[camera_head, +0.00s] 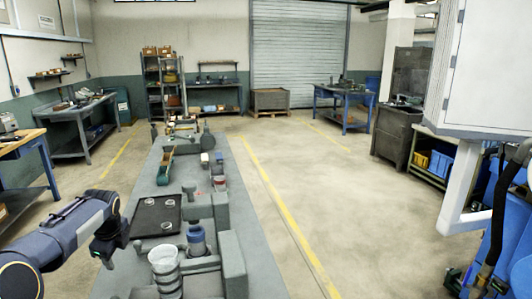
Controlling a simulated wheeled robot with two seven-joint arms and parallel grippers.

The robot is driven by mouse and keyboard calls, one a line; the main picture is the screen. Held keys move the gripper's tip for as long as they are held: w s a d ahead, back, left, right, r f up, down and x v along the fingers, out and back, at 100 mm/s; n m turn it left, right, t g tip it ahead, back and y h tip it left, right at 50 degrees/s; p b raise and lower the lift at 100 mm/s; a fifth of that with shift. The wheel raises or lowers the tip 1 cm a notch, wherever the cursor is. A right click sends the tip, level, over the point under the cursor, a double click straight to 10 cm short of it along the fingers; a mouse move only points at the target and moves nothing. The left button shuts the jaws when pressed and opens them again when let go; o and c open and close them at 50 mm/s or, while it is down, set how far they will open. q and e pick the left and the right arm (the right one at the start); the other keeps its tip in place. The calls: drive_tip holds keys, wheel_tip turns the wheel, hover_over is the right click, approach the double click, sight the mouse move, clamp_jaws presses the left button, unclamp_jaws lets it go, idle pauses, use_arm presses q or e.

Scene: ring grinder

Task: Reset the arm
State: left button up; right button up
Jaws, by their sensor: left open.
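My left arm comes in from the lower left, dark blue and grey. Its black gripper (108,261) is open, at the left edge of the long grey bench, beside the near left corner of a black tray (144,213). Nothing shows between its fingers, though they are small and dark in the picture. The tray lies on the bench with a few light rings (168,202) on it.
A stack of pale ring-shaped pieces (164,263) and a blue-grey cylinder (197,240) stand right of the gripper. Grey blocks (233,262) line the bench's right side. A white machine cabinet (492,65) stands at right. The floor between is clear.

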use_arm(q)
drive_tip(key=s+d+r+n+t+h, duration=0.15)
drive_tip(key=s+d+r+n, duration=0.3)
drive_tip(key=s, duration=0.55)
drive_tip(key=s+d+r+n+h, duration=0.2)
drive_tip(key=s+d+r+n, duration=0.3)
drive_tip(key=s, duration=0.4)
drive_tip(key=s+d+f+n+h, duration=0.1)
drive_tip(key=s+d+f+n, duration=0.3)
drive_tip(key=s, duration=0.5)
drive_tip(key=s+d+f+n+h, duration=0.1)
drive_tip(key=s+d+f+n, duration=0.3)
drive_tip(key=s+d+n, duration=0.3)
drive_tip(key=s+d+t, duration=0.1)
drive_tip(key=s, duration=0.1)
drive_tip(key=shift+s+h, duration=0.35)
drive_tip(key=shift+s, duration=0.05)
